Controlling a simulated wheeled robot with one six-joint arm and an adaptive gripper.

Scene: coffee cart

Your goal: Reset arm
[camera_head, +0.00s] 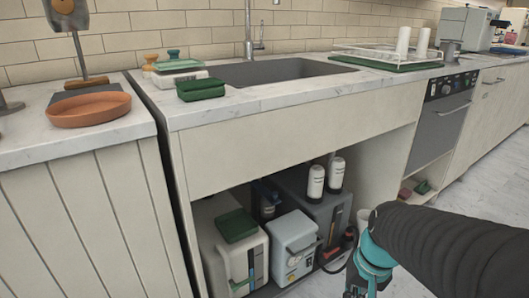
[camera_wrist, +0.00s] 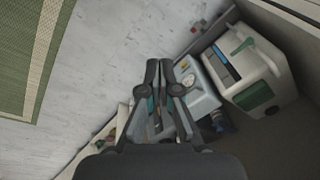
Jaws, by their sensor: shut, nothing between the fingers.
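My gripper (camera_wrist: 167,70) shows in the wrist view with its two dark fingers together and nothing between them. In that view it is over the edge of the open under-sink cabinet, with the light floor on its left. In the head view my dark sleeved arm comes in from the lower right, with a teal wrist part near the cabinet opening. The fingers are out of sight at the bottom edge there.
The under-sink cabinet holds a white box unit (camera_head: 232,245), a light blue unit (camera_head: 294,245) and white bottles (camera_head: 316,182). Above is a counter (camera_head: 270,93) with a sink (camera_head: 275,72) and drying rack (camera_head: 385,52). Floor (camera_wrist: 105,60) is free beside a green mat (camera_wrist: 25,45).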

